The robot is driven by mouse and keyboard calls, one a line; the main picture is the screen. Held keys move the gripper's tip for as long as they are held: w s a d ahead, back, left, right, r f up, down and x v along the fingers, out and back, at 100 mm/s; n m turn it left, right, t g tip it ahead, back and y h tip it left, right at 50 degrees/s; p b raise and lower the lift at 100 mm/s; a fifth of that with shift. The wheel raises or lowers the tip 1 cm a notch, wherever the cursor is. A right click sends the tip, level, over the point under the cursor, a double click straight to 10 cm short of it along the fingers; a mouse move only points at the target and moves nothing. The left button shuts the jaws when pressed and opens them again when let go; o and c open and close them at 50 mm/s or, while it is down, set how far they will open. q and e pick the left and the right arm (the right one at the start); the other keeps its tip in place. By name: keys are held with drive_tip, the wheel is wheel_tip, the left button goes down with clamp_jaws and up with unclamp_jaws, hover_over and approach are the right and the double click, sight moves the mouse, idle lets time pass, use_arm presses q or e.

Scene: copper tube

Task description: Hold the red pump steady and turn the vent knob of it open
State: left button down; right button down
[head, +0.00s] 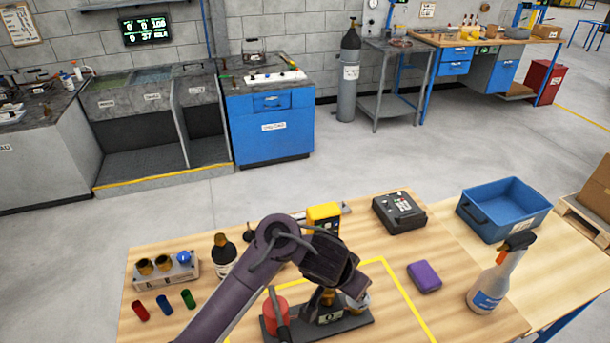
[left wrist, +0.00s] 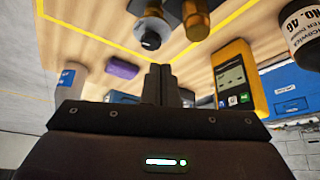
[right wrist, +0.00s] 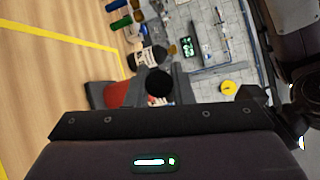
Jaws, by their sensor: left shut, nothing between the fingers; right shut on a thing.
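The red pump (head: 275,314) sits on a dark base at the front of the table, partly covered by my left arm (head: 245,280). Brass cylinders (left wrist: 195,20) and a black knob with a pale face (left wrist: 150,38) show in the left wrist view. My left gripper (left wrist: 160,70) is shut and empty, apart from the knob in that view. My right gripper (right wrist: 155,88) is shut on the pump at a round black part, with red body (right wrist: 117,93) beside the fingers. The exact grip is partly hidden, and this gripper is unclear in the head view.
A yellow meter (head: 323,216) and a dark bottle (head: 222,257) stand close behind the pump. A purple block (head: 424,277), spray bottle (head: 493,283), black device (head: 399,212) and blue crate (head: 503,208) are to the right. Coloured cylinders (head: 164,305) lie left. Yellow tape (head: 405,297) marks the table.

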use_arm(q)
drive_tip(key=shift+f, duration=3.35)
drive_tip(key=shift+d, duration=0.25)
drive_tip(key=shift+s+d, duration=0.35)
drive_tip(key=shift+s, duration=0.1)
drive_tip(key=shift+s+d, duration=0.15)
drive_tip(key=shift+d, duration=0.15)
drive_tip(key=shift+s+d, duration=0.1)
drive_tip(key=shift+d, duration=0.1)
